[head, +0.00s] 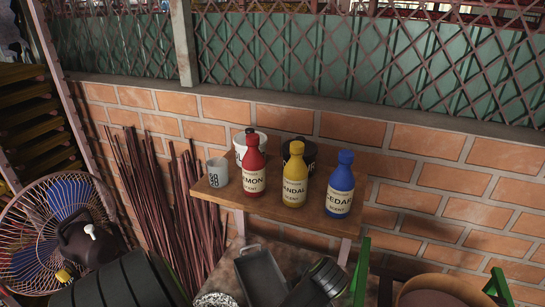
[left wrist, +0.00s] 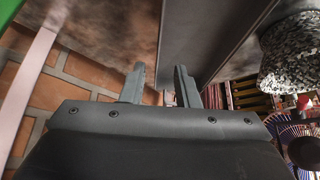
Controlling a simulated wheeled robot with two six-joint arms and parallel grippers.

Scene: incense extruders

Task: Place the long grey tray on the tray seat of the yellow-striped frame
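The long grey tray (head: 262,275) is at the bottom middle of the head view, below the wooden shelf. In the left wrist view the tray (left wrist: 215,35) runs up from the fingers to the top edge. My left gripper (left wrist: 161,85) has its two fingers apart, near the tray's left side wall. The right finger overlaps the tray in the picture; I cannot tell whether it touches. A dark ribbed part (head: 318,285) beside the tray in the head view may be my gripper. No yellow-striped frame or tray seat can be made out. My right gripper is not seen.
A speckled pot (head: 215,299) stands left of the tray. Green posts (head: 360,272) stand to the right. A fan (head: 60,225) is at left.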

